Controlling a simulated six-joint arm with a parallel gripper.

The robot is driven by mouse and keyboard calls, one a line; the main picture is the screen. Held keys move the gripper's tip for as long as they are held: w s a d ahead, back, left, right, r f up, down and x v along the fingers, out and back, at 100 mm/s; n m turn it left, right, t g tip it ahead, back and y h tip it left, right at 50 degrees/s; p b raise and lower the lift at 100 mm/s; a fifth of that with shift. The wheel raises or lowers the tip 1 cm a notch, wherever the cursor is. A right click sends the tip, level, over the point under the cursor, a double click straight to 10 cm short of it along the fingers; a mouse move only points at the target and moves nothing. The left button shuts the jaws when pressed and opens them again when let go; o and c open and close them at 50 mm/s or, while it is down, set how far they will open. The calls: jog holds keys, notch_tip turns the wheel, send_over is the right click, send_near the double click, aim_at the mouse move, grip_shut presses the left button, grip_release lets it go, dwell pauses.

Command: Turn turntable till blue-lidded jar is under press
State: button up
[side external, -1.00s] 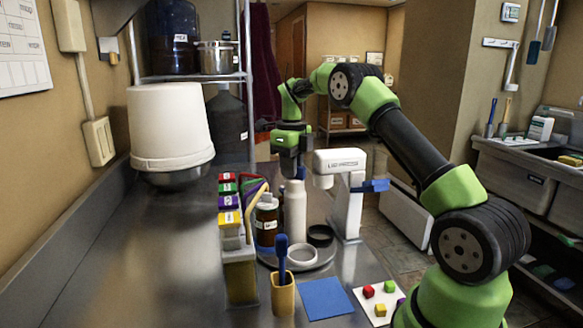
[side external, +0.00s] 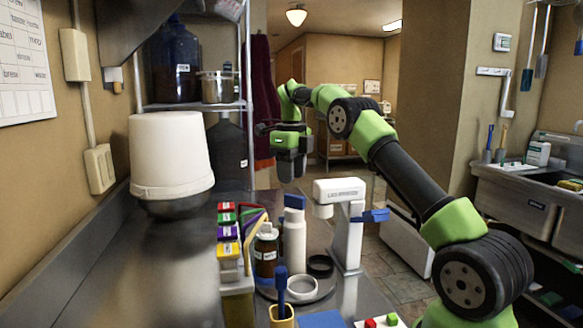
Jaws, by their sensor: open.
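A tall white jar with a blue lid (side external: 294,201) stands upright on the round grey turntable (side external: 328,292). A brown jar with a white lid (side external: 266,255), a white ring (side external: 303,288) and a black ring (side external: 320,265) are on it too. The white press (side external: 347,235) stands at the turntable's right, with a blue lever. The blue-lidded jar appears just left of the press head (side external: 323,211); I cannot tell their depth offset. My gripper (side external: 291,178) is open and empty, pointing down above the blue lid, with a small gap in the picture.
Coloured-lidded boxes (side external: 228,233) stand left of the turntable. A yellow cup with a blue-handled tool (side external: 281,314), a blue mat (side external: 321,320) and small blocks are in front. A white bucket (side external: 170,155) is back left. The left counter is clear.

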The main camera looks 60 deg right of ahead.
jog(key=shift+r, duration=0.7)
